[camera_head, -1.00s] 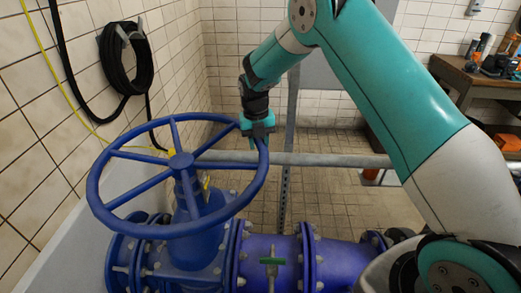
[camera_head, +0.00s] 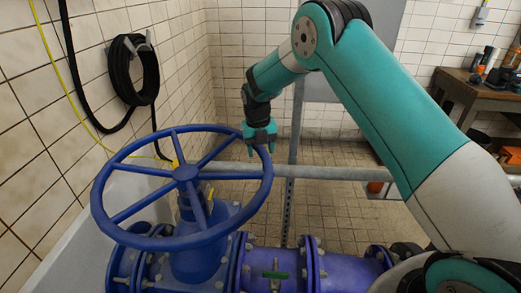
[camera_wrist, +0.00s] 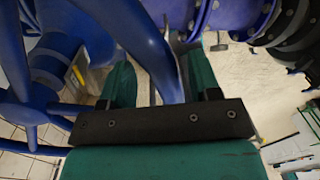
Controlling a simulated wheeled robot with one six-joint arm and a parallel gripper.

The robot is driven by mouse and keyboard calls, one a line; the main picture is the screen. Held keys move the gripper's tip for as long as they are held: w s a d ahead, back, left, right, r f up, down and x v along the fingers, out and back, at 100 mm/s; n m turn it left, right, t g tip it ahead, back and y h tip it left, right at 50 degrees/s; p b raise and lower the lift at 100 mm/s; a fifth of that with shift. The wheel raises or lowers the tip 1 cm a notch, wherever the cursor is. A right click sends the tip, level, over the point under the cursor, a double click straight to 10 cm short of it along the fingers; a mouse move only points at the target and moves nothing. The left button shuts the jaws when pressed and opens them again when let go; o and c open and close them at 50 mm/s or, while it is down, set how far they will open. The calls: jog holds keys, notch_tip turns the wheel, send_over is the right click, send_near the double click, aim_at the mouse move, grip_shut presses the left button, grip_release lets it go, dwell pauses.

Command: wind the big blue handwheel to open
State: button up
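The big blue handwheel (camera_head: 187,173) lies nearly level on top of a blue valve (camera_head: 195,250), with its spokes running from a central hub to the rim. My gripper (camera_head: 261,148) is at the far right part of the rim, pointing down. In the wrist view the blue rim (camera_wrist: 135,35) passes between the two teal fingers of my gripper (camera_wrist: 162,80). A gap shows between the left finger and the rim. The rim lies close to the right finger; I cannot tell whether they touch.
A grey horizontal rail (camera_head: 330,172) runs behind the wheel, with an upright post (camera_head: 290,190). A coiled black hose (camera_head: 133,70) hangs on the tiled wall at left. A blue pipe (camera_head: 340,272) extends right. A workbench (camera_head: 480,95) with tools stands at back right.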

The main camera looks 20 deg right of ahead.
notch_tip(320, 180, up, 17)
jog(key=a+b, duration=0.1)
jog(key=shift+r, duration=0.2)
jog(key=shift+a, duration=0.1)
dwell(0.5)
jog(key=s+a+m+y+b, duration=0.1)
jog(key=s+a+m, duration=0.3)
jog(key=s+m, duration=0.9)
jog(key=s+a+m+y+b, duration=0.1)
jog(key=s+a+m+y, duration=0.3)
jog(key=s+m, duration=0.9)
jog(key=s+a, duration=0.1)
jog(key=s, duration=1)
jog(key=shift+s, duration=0.35)
jog(key=shift+s+a+m, duration=0.25)
jog(key=shift+s+m, duration=0.05)
jog(key=shift+m, duration=0.2)
jog(key=shift+c, duration=0.2)
